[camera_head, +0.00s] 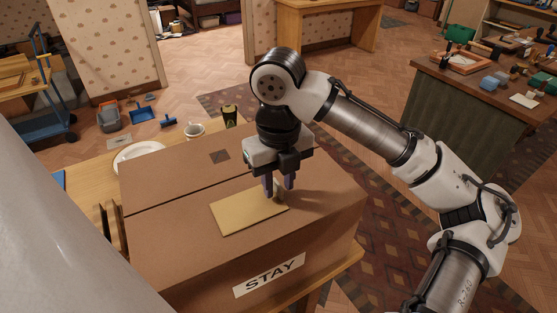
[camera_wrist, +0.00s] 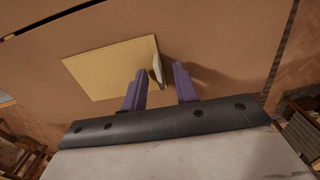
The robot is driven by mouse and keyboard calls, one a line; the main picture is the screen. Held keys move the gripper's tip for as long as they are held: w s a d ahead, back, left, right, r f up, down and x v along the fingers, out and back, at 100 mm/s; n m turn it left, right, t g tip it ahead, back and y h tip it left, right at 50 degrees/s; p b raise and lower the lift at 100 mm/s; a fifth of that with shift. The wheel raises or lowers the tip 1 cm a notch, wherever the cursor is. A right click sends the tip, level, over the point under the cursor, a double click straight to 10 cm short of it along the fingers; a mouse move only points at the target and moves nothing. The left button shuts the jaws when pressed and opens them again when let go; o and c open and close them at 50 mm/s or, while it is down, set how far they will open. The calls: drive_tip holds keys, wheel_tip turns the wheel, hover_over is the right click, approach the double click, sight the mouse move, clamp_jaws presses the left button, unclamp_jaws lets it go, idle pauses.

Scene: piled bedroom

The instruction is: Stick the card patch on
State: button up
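The card patch (camera_head: 245,212) is a flat tan-yellow rectangle lying on top of a large brown cardboard box (camera_head: 160,245) labelled "STAY". It also shows in the wrist view (camera_wrist: 108,69). A small pale upright piece (camera_wrist: 158,71) stands at the patch's right end; I cannot tell whether it is part of the patch. My gripper (camera_head: 279,190) points down over that end. Its purple fingers (camera_wrist: 160,80) are apart, with the pale piece between them, close to the left finger and clear of the right one.
The box stands on a wooden table (camera_head: 85,178), with a white plate (camera_head: 138,157), a mug (camera_head: 194,131) and a dark can (camera_head: 230,116) behind it. A cluttered desk (camera_head: 480,90) stands at right. The box top left of the patch is clear.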

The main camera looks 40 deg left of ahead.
wheel_tip(320, 180, up, 13)
drive_tip(key=shift+r+b, duration=0.2)
drive_tip(key=shift+b, duration=0.1)
drive_tip(key=shift+s+f, duration=0.1)
drive_tip(key=shift+s, duration=0.05)
idle(0.6)
